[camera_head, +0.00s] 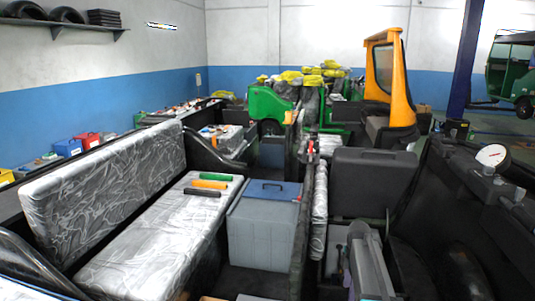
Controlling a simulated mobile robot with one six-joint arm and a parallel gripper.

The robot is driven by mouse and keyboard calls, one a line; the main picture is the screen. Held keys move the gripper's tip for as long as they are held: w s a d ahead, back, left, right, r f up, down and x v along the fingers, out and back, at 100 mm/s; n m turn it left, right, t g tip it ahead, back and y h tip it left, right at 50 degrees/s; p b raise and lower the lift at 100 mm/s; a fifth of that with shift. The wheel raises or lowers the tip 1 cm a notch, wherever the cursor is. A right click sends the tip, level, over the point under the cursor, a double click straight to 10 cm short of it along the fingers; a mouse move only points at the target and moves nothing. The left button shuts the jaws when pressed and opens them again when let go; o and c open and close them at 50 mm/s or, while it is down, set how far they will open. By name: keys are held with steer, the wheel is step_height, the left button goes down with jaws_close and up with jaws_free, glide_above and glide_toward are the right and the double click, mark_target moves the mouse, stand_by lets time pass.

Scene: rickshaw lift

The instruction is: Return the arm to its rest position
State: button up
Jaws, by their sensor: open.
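I cannot make out my arm or my gripper anywhere in the head view. A long bench seat (130,255) wrapped in clear plastic runs along the left, with its wrapped backrest (105,190) behind it. A green grip (216,177), an orange grip (210,184) and a black grip (202,193) lie side by side on the far end of the seat.
A grey box (262,235) with a blue lid stands right of the seat. A dark case (372,183) sits right of the middle partition. A white round gauge (492,155) is at the right. Green vehicle parts (268,105) and an orange frame (400,90) stand behind.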

steer(key=s+a+f+g, duration=0.2)
steer(key=s+a+f, duration=0.3)
steer(key=s+f, duration=0.5)
steer(key=s+a+f+g, duration=0.2)
steer(key=s+a+f, duration=0.2)
steer(key=s+f, duration=0.6)
steer(key=s+a+f+m, duration=0.2)
steer(key=s+f+m, duration=0.2)
steer(key=s+m, duration=0.5)
steer(key=s+a+f+m, duration=0.2)
steer(key=s+f+m, duration=0.3)
steer(key=s+m, duration=0.4)
steer(key=s, duration=0.6)
steer(key=shift+s+a+f+g, duration=0.15)
steer(key=shift+s+g, duration=0.2)
steer(key=shift+g, duration=0.05)
